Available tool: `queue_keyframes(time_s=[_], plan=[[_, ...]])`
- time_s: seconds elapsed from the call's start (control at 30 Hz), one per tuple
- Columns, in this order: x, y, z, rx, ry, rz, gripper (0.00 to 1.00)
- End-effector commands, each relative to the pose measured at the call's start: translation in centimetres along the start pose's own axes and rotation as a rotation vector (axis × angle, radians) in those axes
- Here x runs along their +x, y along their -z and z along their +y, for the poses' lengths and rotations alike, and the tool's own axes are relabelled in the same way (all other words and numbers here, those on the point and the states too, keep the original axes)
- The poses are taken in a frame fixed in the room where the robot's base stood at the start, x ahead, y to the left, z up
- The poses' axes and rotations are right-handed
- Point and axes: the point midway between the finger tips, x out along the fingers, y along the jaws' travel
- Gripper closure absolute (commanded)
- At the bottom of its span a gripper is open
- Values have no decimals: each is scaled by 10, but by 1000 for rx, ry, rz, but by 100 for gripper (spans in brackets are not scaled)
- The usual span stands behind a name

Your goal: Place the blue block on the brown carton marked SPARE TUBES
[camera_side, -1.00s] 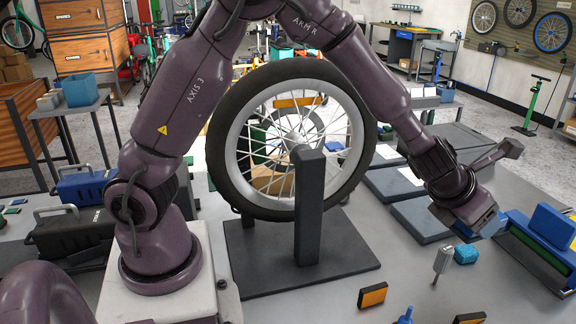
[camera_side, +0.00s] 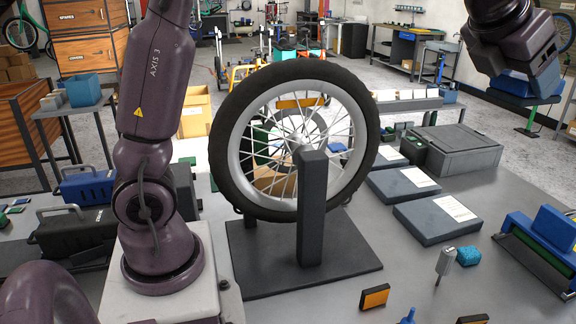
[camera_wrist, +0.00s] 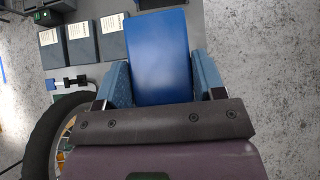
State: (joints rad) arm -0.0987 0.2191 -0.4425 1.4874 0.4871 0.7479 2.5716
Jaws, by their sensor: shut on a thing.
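My gripper (camera_wrist: 163,84) is shut on the blue block (camera_wrist: 159,50), which sits between two blue finger pads in the wrist view. In the side view my gripper (camera_side: 530,68) is high at the upper right, with the blue block (camera_side: 522,87) below it, clear of the bench. A brown carton (camera_side: 276,180) shows in part through the spokes behind the wheel. Its marking is hidden, so I cannot tell if it reads SPARE TUBES.
The spoked wheel (camera_side: 228,150) stands upright in a dark stand mid-bench. Flat grey boxes (camera_side: 440,222) and a grey case (camera_side: 455,150) lie to its right. A blue lump (camera_side: 468,256), a metal tool (camera_side: 444,262) and orange blocks (camera_side: 374,297) lie near the front.

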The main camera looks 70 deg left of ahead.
Motion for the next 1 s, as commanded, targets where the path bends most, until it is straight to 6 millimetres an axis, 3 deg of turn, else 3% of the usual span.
queue_keyframes(time_s=[0.27, 0.47, 0.77, 1.0], plan=[[10, -10, 62, -109, -104, 4, 67], [15, -14, 134, -232, -222, 7, 67], [1, 1, 289, -499, -480, 10, 67], [-36, 37, 407, -715, -695, 9, 67]])
